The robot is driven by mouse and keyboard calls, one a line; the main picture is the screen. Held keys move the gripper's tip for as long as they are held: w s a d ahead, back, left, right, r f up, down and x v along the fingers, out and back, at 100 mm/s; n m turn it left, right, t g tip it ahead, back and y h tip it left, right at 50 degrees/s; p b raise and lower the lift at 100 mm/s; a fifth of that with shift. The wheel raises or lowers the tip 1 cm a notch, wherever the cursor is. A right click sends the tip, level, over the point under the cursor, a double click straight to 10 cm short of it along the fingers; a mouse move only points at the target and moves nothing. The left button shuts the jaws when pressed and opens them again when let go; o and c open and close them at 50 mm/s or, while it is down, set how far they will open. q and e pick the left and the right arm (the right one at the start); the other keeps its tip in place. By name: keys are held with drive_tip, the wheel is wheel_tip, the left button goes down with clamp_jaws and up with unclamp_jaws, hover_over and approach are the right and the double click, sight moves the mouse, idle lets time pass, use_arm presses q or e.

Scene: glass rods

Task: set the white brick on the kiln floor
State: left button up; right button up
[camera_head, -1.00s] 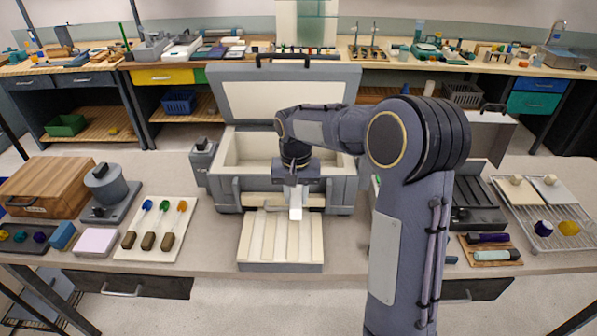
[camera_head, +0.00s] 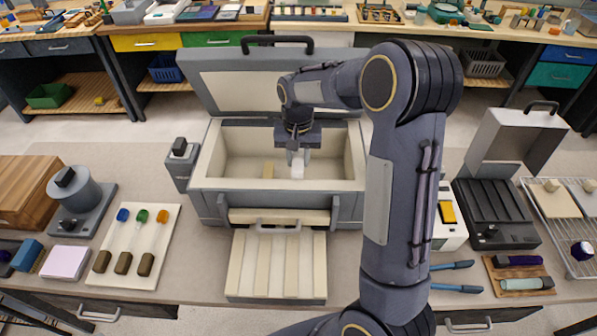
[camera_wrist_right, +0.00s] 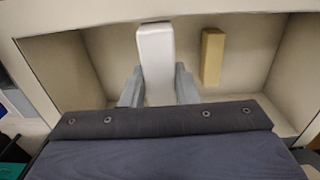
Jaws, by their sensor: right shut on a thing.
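The white brick (camera_head: 297,170) is in my right gripper (camera_head: 297,158), between its two fingers, inside the open kiln (camera_head: 210,195). In the right wrist view the white brick (camera_wrist_right: 156,58) stands out between the grey fingers (camera_wrist_right: 158,88). A tan brick (camera_wrist_right: 212,56) lies on the kiln floor (camera_wrist_right: 117,52) beside it, apart from the white one. The tan brick also shows in the head view (camera_head: 268,170), left of the gripper. I cannot tell whether the white brick touches the floor. My left gripper is out of view.
The kiln lid (camera_head: 225,90) stands raised behind the chamber. A slatted tray (camera_head: 277,298) sits in front of the kiln. Glass rods lie on a pale board (camera_head: 103,262) at left. My right arm hides part of the table.

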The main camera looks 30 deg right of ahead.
wheel_tip(320, 180, down, 6)
drive_tip(key=shift+s+r+b, duration=0.15)
drive_tip(key=shift+r+b, duration=0.05)
drive_tip(key=shift+b, duration=0.3)
wheel_tip(320, 180, down, 5)
drive_tip(key=b, duration=0.3)
drive_tip(key=shift+r, duration=0.2)
drive_tip(key=shift+w+d+r, duration=0.15)
drive_tip(key=shift+w+r, duration=0.15)
drive_tip(key=shift+w, duration=0.05)
drive_tip(key=shift+w+d, duration=0.2)
drive_tip(key=shift+w, duration=0.1)
drive_tip(key=shift+w+d+p, duration=0.3)
drive_tip(key=shift+w+d, duration=0.05)
drive_tip(key=shift+w, duration=0.25)
drive_tip(key=shift+w+d+p, duration=0.3)
drive_tip(key=shift+w+d, duration=0.05)
drive_tip(key=shift+w, duration=0.2)
drive_tip(key=shift+f+b, duration=0.5)
drive_tip(key=shift+f, duration=0.15)
